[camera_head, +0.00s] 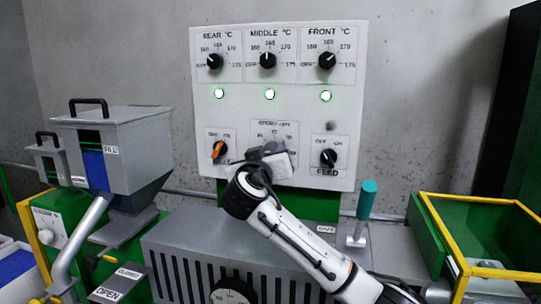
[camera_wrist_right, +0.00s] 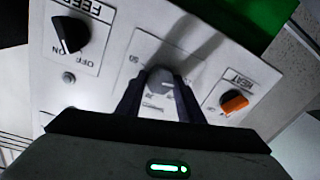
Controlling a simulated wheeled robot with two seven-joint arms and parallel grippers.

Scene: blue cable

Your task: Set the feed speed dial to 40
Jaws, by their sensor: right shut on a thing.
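The white control panel (camera_head: 350,110) stands on the machine. Its speed dial plate (camera_head: 275,128) is in the lower middle, partly hidden behind my right gripper (camera_head: 270,156). In the right wrist view my right gripper (camera_wrist_right: 158,105) is shut on the grey speed dial (camera_wrist_right: 161,78), with a finger on each side of it. I cannot read the dial's setting, as the fingers hide much of its scale. My left gripper is not in view.
Beside the speed plate are an orange heat switch (camera_head: 219,150) and a black feed switch (camera_head: 328,157). Three black temperature knobs, including the middle one (camera_head: 267,60), sit above three lit lamps. A teal-handled lever (camera_head: 367,200) stands to the right of my arm.

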